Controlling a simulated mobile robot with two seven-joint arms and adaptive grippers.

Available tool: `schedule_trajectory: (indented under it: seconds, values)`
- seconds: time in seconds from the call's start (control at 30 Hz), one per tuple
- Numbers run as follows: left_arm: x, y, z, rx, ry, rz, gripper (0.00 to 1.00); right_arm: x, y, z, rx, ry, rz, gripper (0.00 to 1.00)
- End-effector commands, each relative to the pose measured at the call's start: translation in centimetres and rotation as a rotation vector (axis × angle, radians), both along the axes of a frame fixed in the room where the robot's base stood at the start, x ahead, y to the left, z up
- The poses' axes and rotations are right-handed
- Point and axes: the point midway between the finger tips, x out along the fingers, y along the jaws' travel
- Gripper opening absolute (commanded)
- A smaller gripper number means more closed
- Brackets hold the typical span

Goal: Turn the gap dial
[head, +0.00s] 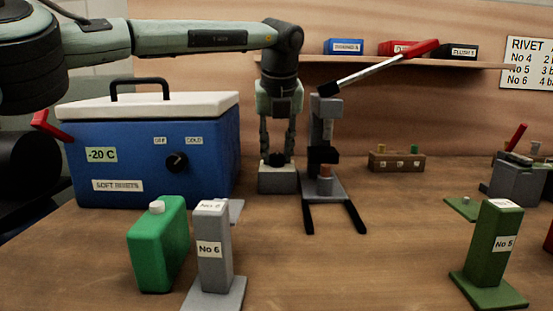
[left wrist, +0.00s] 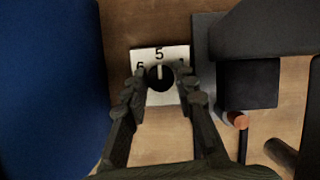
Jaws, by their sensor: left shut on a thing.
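The gap dial (head: 277,160) is a black knob on top of a small grey block (head: 277,180), beside the grey lever press (head: 322,183). In the left wrist view the dial (left wrist: 160,78) sits on a white plate (left wrist: 142,54) numbered 5 at the top and 6 at the left. The number at the right is partly hidden by a finger. The dial's pale pointer mark points up at the 5. My left gripper (head: 277,150) reaches straight down with its fingers on either side of the knob, shut on it. My right gripper is not in view.
The press, with a red-handled lever (head: 375,68), stands close to the right of my left gripper. A blue cooler box (head: 135,150) stands to the left. A green bottle (head: 160,245) and the No 6 stand (head: 211,265) are in front. A shelf (head: 400,60) runs behind.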

Motion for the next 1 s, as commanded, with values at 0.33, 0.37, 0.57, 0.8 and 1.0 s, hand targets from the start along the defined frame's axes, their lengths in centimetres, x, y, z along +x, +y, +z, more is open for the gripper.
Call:
schedule_trajectory:
  seconds: [0.33, 0.37, 0.57, 0.8, 1.0]
  values:
    - [0.0, 0.0, 0.0, 0.000, 0.001, 0.037, 0.00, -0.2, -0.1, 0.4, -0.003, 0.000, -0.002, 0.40]
    - [0.0, 0.0, 0.0, 0.000, 0.001, 0.037, 0.29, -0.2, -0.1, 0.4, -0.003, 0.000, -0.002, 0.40]
    - [0.0, 0.0, 0.0, 0.000, 0.001, 0.036, 0.48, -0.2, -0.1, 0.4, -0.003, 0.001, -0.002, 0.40]
    - [0.0, 0.0, 0.1, -0.001, 0.000, 0.035, 0.48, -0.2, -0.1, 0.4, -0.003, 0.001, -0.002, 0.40]
    - [-0.8, -0.1, 2.1, -0.001, -0.002, 0.035, 0.48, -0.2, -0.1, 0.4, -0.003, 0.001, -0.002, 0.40]
